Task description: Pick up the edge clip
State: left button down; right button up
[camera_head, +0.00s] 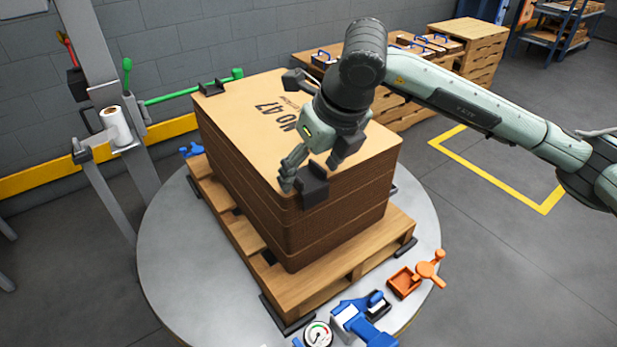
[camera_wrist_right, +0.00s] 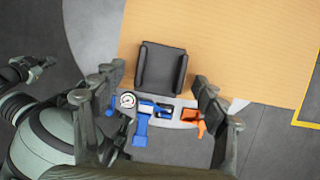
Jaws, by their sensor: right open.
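The edge clip (camera_head: 314,188) is a black angled piece on the near top edge of the cardboard stack (camera_head: 235,105). In the right wrist view the same clip (camera_wrist_right: 161,68) shows as a dark block on the brown sheet. My right gripper (camera_head: 322,164) is open and empty above the stack's near edge, close to the clip. In the right wrist view its fingers lie to the left and right of the clip, with gaps on both sides. I cannot tell their exact height over it.
The stack stands on a wooden pallet (camera_head: 375,254) on a round grey turntable (camera_head: 165,235). A blue tool (camera_head: 360,325), a gauge (camera_head: 318,334) and an orange tool (camera_head: 428,270) lie at its near side. Another black clip (camera_head: 213,87) sits on the stack's far left edge.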

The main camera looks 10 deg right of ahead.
jog(key=shift+f, duration=0.1)
jog(key=shift+c, duration=0.2)
jog(key=c, duration=1.1)
